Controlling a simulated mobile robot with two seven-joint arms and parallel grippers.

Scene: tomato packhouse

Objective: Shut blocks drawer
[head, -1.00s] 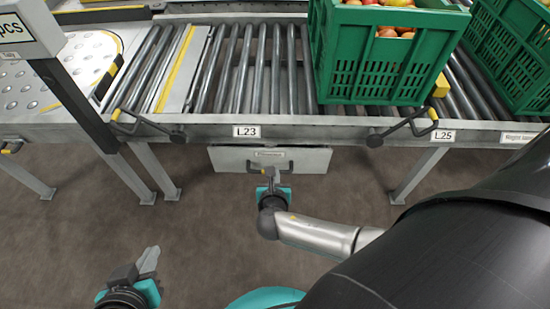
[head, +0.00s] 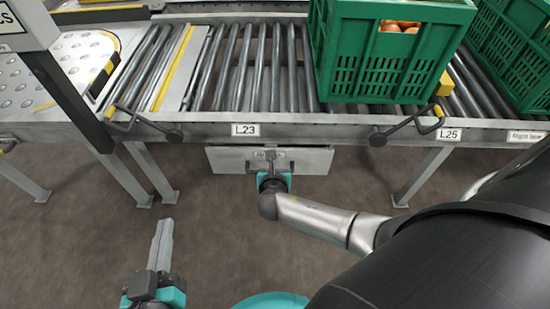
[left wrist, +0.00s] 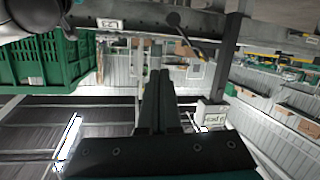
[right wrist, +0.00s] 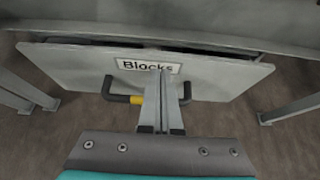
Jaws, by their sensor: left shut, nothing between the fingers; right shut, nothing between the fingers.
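The grey blocks drawer (head: 225,161) hangs under the roller conveyor. In the right wrist view its front (right wrist: 223,76) carries a "Blocks" label (right wrist: 135,66) and a dark bar handle (right wrist: 118,97) with a yellow mark. Dark gaps show along the top edge of the front, so it seems to stand a little out. My right gripper (head: 268,155) is shut and empty at the middle of the front; its fingers (right wrist: 164,70) overlap label and handle. I cannot tell whether the tips touch the panel. My left gripper (head: 163,222) is shut and empty, low at the left, away from the drawer.
A green crate of fruit (head: 375,70) stands on the conveyor rollers (head: 260,70), with another crate (head: 515,60) to its right. Conveyor legs (head: 422,172) stand on both sides of the drawer. Brown floor (head: 90,240) is clear around the left gripper.

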